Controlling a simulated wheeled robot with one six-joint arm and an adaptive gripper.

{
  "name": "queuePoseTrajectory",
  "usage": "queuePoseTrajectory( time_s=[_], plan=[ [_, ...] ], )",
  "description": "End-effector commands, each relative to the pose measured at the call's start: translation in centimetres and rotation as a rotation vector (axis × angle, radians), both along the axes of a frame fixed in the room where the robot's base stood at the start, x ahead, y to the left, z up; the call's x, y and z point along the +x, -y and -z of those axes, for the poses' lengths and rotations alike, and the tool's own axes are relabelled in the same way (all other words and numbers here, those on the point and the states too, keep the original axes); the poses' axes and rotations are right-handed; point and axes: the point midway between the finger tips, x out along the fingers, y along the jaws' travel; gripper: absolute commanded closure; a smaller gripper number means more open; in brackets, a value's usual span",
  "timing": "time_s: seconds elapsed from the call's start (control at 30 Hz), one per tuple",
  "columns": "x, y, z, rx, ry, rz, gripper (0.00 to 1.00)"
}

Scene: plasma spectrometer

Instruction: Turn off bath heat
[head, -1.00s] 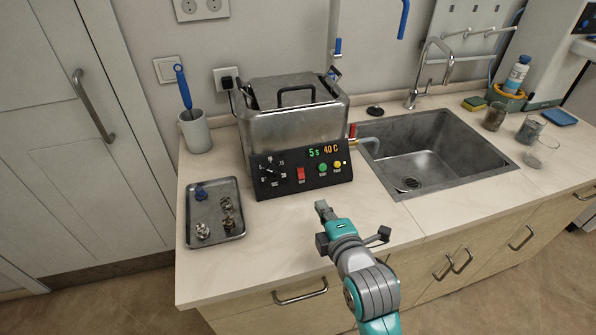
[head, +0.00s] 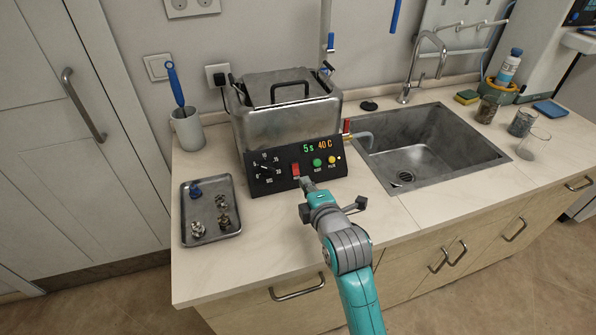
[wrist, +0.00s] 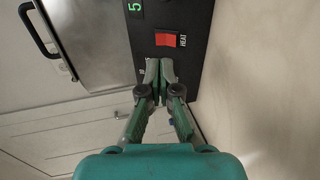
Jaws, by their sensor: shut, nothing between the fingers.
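The steel ultrasonic bath (head: 287,122) stands on the counter with its lid on. Its black front panel (head: 262,184) shows 5 s in green and 40 C in orange. The red heat switch (head: 296,169) is on this panel; in the wrist view the red switch (wrist: 166,40) sits beside the word HEAT. My gripper (head: 305,181) is shut and empty, just below the switch. In the wrist view its fingertips (wrist: 159,62) are close to the switch; I cannot tell whether they touch the panel.
A metal tray (head: 188,232) with small parts lies to the left of the panel. A cup with a blue-handled brush (head: 187,130) stands behind it. A sink (head: 430,165) and tap are to the right. The counter front is clear.

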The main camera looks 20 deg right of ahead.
Motion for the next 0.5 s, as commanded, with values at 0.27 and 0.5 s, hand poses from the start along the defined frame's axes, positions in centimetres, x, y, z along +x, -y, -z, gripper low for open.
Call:
queuePoseTrajectory(
  time_s=[0.27, 0.5],
  plan=[
    [4.7, 0.0, 1.1, 0.000, -0.001, 0.000, 1.00],
    [6.6, 0.0, 1.6, 0.000, -0.001, 0.000, 1.00]
  ],
)
